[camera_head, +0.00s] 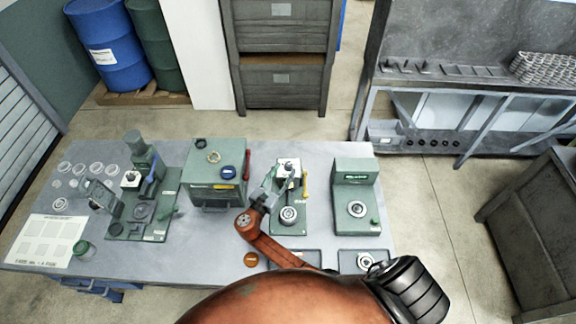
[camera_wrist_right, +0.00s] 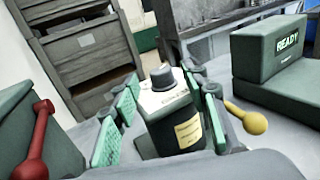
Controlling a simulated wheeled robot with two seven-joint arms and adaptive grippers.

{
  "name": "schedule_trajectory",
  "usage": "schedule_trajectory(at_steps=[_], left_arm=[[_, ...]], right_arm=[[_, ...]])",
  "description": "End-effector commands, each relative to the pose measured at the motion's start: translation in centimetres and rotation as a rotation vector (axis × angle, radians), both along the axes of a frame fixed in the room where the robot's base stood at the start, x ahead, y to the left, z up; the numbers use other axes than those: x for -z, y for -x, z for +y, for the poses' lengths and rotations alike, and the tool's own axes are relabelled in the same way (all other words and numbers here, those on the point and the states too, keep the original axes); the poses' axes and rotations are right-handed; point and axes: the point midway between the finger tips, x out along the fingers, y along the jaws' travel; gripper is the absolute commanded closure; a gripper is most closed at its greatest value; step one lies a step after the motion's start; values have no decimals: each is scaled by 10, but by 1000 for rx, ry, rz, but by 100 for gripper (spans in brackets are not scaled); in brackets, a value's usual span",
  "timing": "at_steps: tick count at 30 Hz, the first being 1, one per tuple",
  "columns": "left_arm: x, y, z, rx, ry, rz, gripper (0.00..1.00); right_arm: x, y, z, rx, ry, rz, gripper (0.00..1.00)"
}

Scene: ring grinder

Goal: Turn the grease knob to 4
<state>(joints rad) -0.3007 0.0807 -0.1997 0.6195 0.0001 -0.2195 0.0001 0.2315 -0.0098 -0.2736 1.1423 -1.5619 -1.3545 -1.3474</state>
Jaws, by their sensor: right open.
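The grease knob (camera_wrist_right: 162,77) is a small dark grey cap on a white dial plate (camera_wrist_right: 160,100), on top of a dark green post (camera_wrist_right: 180,135) with a yellow label. In the head view, the white top of this unit (camera_head: 288,164) shows behind my right gripper (camera_head: 281,182). In the right wrist view, my right gripper (camera_wrist_right: 163,86) is open, its green-padded fingers apart on either side of the post and knob. I see gaps between the fingers and the knob. The dial marks are too small to read. My left gripper is not in view.
A yellow-knobbed lever (camera_wrist_right: 248,118) stands just right of the fingers, and a red lever (camera_wrist_right: 38,140) to the left. A green machine reading READY (camera_head: 356,190) is to the right on the bench (camera_head: 225,235). A green box machine (camera_head: 215,185) stands left.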

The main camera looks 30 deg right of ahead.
Motion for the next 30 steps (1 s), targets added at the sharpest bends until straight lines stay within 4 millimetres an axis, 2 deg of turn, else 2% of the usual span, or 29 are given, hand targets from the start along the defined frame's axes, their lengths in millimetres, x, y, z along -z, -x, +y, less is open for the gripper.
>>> schedule_trajectory(at_steps=[1, 6, 12, 30], left_arm=[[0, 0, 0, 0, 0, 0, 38], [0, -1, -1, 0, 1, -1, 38], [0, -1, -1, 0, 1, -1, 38], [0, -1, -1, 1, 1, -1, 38]], right_arm=[[0, 6, 11, -1, -3, -1, 59], [0, 23, 39, 0, -2, 0, 59], [0, 35, 58, 1, -1, 1, 59], [-1, 38, 62, 1, 0, 0, 59]])
